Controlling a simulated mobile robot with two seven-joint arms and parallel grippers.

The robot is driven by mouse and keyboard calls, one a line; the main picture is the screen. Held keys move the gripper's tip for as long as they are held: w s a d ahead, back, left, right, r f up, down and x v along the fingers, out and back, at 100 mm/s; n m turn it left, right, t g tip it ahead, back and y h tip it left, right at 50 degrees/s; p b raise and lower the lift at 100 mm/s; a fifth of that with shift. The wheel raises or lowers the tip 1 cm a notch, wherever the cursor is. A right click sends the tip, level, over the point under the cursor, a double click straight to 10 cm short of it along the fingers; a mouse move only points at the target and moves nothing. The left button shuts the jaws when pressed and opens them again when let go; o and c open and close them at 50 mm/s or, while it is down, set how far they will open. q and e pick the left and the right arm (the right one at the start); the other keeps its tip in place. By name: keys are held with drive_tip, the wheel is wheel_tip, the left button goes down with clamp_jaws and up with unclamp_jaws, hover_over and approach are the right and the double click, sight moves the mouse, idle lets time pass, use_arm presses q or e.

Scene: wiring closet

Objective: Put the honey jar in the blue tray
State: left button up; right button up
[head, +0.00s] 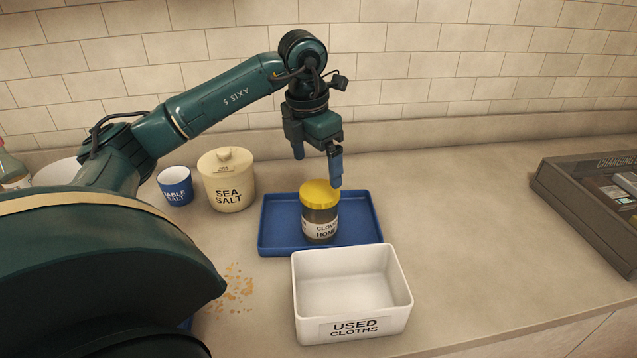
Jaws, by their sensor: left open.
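My left gripper (318,168) is open and empty. It is above and slightly behind the jar's lid, with its fingers apart and not around the jar. My right gripper is not in view.
A white "USED CLOTHS" bin (350,285) stands just in front of the tray. A sea salt jar (228,180) and a blue table salt cup (175,186) stand left of it. A dark charging box (590,205) is at right. Crumbs (238,285) lie left of the bin. Counter between tray and box is clear.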

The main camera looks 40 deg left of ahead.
use_arm(q)
drive_tip(key=shift+s+r, duration=0.15)
drive_tip(key=shift+r, duration=1)
drive_tip(key=shift+s+r, duration=0.15)
drive_tip(key=shift+r, duration=1)
drive_tip(key=shift+f, duration=0.1)
